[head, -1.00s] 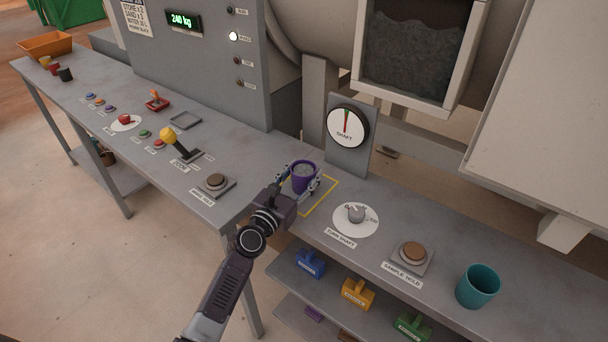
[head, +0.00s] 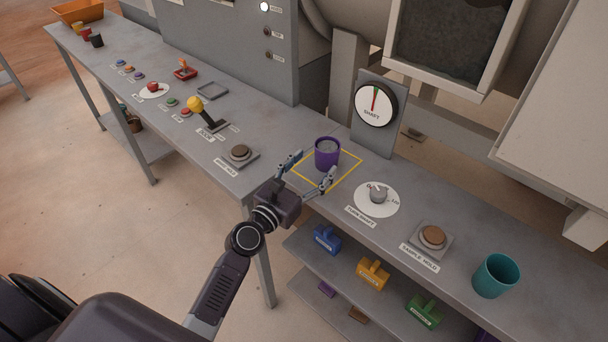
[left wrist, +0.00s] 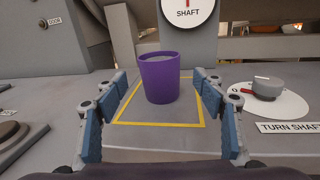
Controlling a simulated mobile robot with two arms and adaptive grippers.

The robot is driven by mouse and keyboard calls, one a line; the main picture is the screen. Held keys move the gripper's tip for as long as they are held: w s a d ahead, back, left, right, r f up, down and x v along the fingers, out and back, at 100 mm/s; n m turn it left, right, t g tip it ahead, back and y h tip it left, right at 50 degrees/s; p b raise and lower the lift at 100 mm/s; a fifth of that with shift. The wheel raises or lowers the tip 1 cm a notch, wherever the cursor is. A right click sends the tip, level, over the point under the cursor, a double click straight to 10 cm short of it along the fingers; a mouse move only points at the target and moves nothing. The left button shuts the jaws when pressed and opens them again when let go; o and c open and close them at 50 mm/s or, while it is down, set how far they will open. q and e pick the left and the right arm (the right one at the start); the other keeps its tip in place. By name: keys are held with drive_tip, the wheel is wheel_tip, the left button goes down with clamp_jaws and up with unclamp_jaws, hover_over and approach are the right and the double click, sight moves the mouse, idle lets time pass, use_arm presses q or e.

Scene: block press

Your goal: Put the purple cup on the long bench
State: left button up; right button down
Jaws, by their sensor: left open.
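The purple cup (head: 327,153) stands upright on the long bench (head: 262,185), inside a yellow outlined square (head: 349,182). It holds something grey. In the left wrist view the cup (left wrist: 160,80) stands beyond my fingertips, centred between them. My left gripper (head: 306,172) is open and empty, on the near side of the cup and apart from it. Its two blue-padded fingers (left wrist: 160,100) are spread wide in the left wrist view. My right gripper is not in view.
Right of the square are a shaft knob (head: 378,195), a sample hold button (head: 432,237) and a teal cup (head: 496,276). A shaft gauge (head: 376,104) stands behind. A yellow-knobbed lever (head: 197,105) and a brown button (head: 240,153) are to the left.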

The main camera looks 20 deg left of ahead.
use_arm(q)
drive_tip(key=shift+s+a, duration=0.2)
drive_tip(key=shift+s, duration=0.9)
drive_tip(key=shift+s+a, duration=0.2)
drive_tip(key=shift+s, duration=0.9)
